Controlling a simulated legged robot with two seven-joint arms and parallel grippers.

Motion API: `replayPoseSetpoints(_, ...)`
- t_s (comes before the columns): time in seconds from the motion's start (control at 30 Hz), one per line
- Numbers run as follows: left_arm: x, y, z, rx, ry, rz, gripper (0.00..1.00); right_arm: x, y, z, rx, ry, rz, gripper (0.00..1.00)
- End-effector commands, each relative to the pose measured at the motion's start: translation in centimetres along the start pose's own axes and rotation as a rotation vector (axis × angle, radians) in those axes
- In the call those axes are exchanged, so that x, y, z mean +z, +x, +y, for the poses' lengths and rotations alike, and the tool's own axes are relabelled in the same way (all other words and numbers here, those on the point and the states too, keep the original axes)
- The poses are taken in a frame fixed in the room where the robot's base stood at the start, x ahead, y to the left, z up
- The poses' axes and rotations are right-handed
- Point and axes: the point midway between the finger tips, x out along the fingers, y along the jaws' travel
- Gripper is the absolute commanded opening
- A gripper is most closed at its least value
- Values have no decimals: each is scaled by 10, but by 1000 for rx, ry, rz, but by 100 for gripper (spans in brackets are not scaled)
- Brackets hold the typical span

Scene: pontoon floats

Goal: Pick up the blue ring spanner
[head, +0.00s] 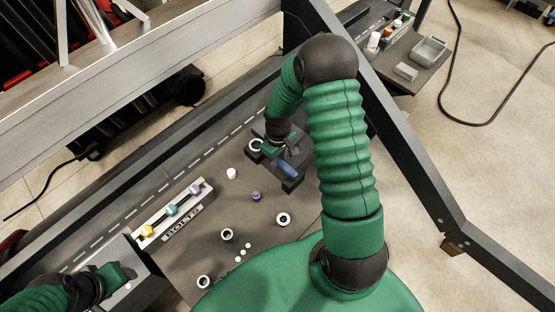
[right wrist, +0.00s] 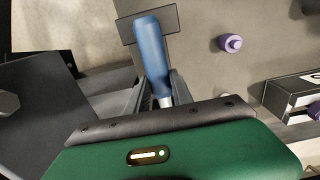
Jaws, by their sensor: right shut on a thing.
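The blue ring spanner shows its blue handle (head: 288,168) near the far right end of the grey work surface. In the right wrist view the handle (right wrist: 151,48) points away from the gripper, with a short piece of pale metal shaft at its near end. My right gripper (head: 289,146) is shut on the spanner; its two fingers (right wrist: 158,95) lie on either side of the shaft. The handle overlaps a dark block (right wrist: 178,20); I cannot tell whether it touches. The ring end is hidden. My left gripper (head: 127,272) is at the lower left, its jaws unclear.
A rail labelled BOLTS (head: 183,213) holds yellow, green and purple pieces. Several pale ring-shaped pieces, a white piece (head: 231,173) and a purple piece (head: 256,196) stand on the grey surface (head: 205,215). A dark frame beam (head: 415,170) runs along the right.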

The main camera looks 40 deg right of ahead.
Motion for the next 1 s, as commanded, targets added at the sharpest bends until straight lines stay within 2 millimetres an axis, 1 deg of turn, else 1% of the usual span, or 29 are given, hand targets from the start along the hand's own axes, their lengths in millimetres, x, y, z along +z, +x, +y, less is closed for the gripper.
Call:
replayPoseSetpoints(0.17, 0, -1, 0, 0, 0, 0, 53, -1, -14, 0, 1, 2, 2, 0)
replayPoseSetpoints(0.33, 0, -2, 0, 0, 0, 0, 53, 1, -37, -1, 2, -1, 2, 0)
replayPoseSetpoints(0.4, 0, 0, 0, 0, 0, 0, 53, 13, -36, -12, 0, -2, -2, 0)
replayPoseSetpoints(0.57, 1, 3, 0, 0, 0, 0, 53, 43, -39, -38, 1, -1, -1, 0)
replayPoseSetpoints(0.7, 1, 6, 0, 0, 0, 0, 53, 74, -43, -67, 1, -4, -1, 0)
replayPoseSetpoints(0.8, 2, 7, 0, 0, 0, 0, 53, 94, -46, -86, 1, -4, -1, 0)
replayPoseSetpoints(0.87, 2, 6, 0, 0, 0, 0, 53, 103, -48, -94, 1, -4, 0, 0)
replayPoseSetpoints(0.9, 0, 0, 0, 0, 0, 0, 53, 108, -51, -98, 0, -3, -3, 0)
replayPoseSetpoints(1.0, -1, -3, 0, 0, 0, 0, 53, 115, -51, -105, 0, -2, -1, 0)
